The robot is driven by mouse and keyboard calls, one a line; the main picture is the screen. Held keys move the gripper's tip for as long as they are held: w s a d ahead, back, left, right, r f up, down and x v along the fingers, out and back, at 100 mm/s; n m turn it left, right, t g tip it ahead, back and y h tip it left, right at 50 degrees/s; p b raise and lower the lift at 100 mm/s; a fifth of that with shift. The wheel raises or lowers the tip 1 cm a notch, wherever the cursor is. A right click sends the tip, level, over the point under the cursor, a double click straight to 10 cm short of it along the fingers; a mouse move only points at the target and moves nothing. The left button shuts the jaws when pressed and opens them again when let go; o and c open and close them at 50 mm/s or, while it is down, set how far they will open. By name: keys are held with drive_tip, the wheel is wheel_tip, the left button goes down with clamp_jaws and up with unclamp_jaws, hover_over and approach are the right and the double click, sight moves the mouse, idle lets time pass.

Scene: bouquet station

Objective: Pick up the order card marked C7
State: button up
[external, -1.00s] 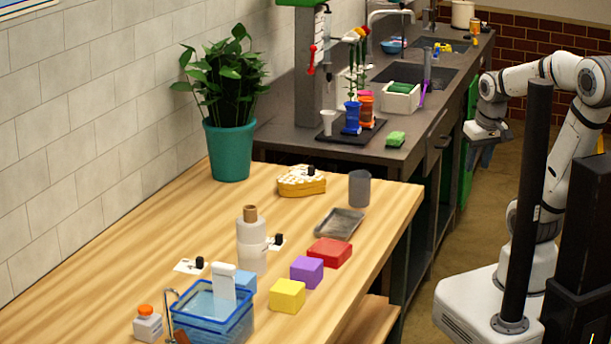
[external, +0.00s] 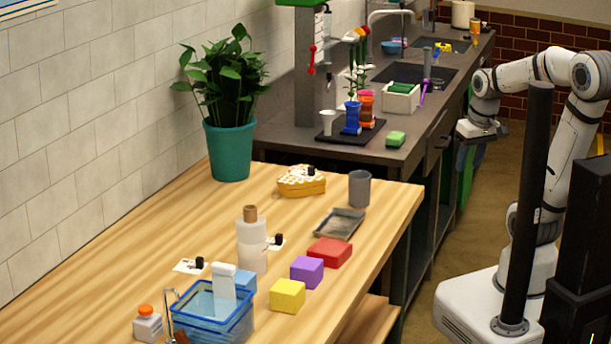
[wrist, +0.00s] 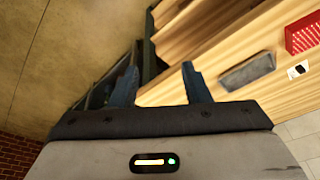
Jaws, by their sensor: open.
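Several small white cards with black knobs lie on the wooden table. One card (external: 184,267) is behind the blue basket, and another card (external: 278,241) is beside the bottle. A black knob on a white piece (external: 310,171) is also on the yellow-and-white item at the back. The markings are too small to read, so I cannot tell which is C7. In the wrist view a white card (wrist: 298,71) lies near the red block. My gripper (external: 481,133) is beyond the table, to its right, beside the dark counter. In the wrist view its fingers (wrist: 160,78) are apart and empty.
The blue basket (external: 213,325), bottle (external: 251,248), yellow block (external: 287,296), purple block (external: 307,271), red block (external: 330,252), grey tray (external: 340,223) and grey cup (external: 359,189) crowd the table. A potted plant (external: 228,150) stands by the wall. The table's right strip is clear.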

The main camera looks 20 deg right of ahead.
drive_tip(key=w+a+f+n+g+y+b, duration=0.2)
drive_tip(key=w+a+n+y+b, duration=0.1)
drive_tip(key=w+a+n, duration=0.5)
drive_tip(key=n+g+y+b, duration=0.6)
drive_tip(key=n+g+y, duration=0.1)
drive_tip(key=n, duration=0.8)
approach(279, 234)
drive_tip(key=shift+s+a+f, duration=0.2)
drive_tip(key=shift+a, duration=0.4)
drive_tip(key=shift+a+f, duration=0.1)
drive_tip(key=shift+a, duration=0.2)
drive_tip(key=shift+s+a+f+g+p, duration=0.3)
drive_tip(key=shift+s+a+f+p, duration=0.15)
drive_tip(key=shift+a, duration=0.2)
drive_tip(key=p+x, duration=0.1)
drive_tip(key=x, duration=0.4)
drive_tip(key=shift+s+a+f, duration=0.1)
drive_tip(key=shift+s+f, duration=0.15)
drive_tip(key=shift+f, duration=0.1)
drive_tip(key=shift+c, duration=0.4)
